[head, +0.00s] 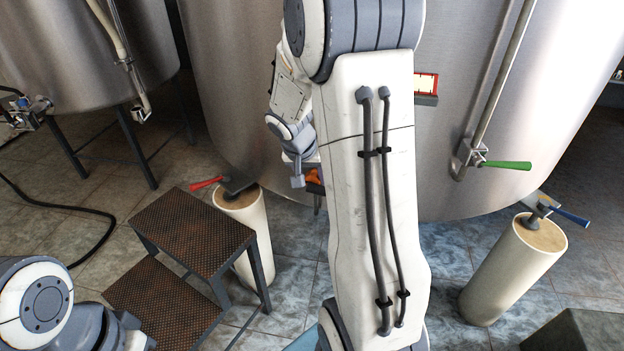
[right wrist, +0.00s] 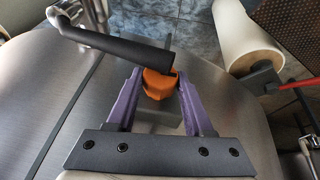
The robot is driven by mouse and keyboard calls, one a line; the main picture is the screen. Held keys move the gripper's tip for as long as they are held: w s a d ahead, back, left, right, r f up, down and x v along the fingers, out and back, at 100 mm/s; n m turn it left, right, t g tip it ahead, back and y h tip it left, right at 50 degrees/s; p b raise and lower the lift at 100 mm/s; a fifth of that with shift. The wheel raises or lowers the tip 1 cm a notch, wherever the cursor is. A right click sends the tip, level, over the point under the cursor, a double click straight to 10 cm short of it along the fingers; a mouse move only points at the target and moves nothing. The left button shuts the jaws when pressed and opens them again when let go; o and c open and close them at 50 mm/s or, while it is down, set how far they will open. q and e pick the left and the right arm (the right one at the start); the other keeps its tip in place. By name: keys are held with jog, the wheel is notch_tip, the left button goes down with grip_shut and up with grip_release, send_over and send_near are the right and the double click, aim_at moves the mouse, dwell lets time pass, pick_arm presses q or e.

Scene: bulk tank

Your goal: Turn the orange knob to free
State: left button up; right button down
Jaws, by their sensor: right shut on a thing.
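The orange knob (right wrist: 160,84) sits on a grey fitting on the steel tank and lies between the purple fingers of my right gripper (right wrist: 160,78) in the right wrist view. The fingers are shut on it from both sides. In the head view the knob (head: 313,176) is a small orange patch beside my right gripper (head: 305,172), low at the tank front. My right arm covers much of the tank there. I cannot read any marking for the knob's position. Part of my left arm shows at the lower left, but its gripper does not.
A dark bar handle (right wrist: 125,48) passes close to the knob in the right wrist view. The head view shows a brown step stool (head: 190,235), a white post with a red lever (head: 245,225), another with a blue lever (head: 510,270), and a green-handled valve (head: 505,164).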

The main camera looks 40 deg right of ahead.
jog(key=shift+c, duration=1.4)
grip_release()
jog(key=shift+r, duration=0.2)
jog(key=p+v, duration=0.2)
jog(key=v, duration=0.8)
jog(key=shift+s+a, duration=0.1)
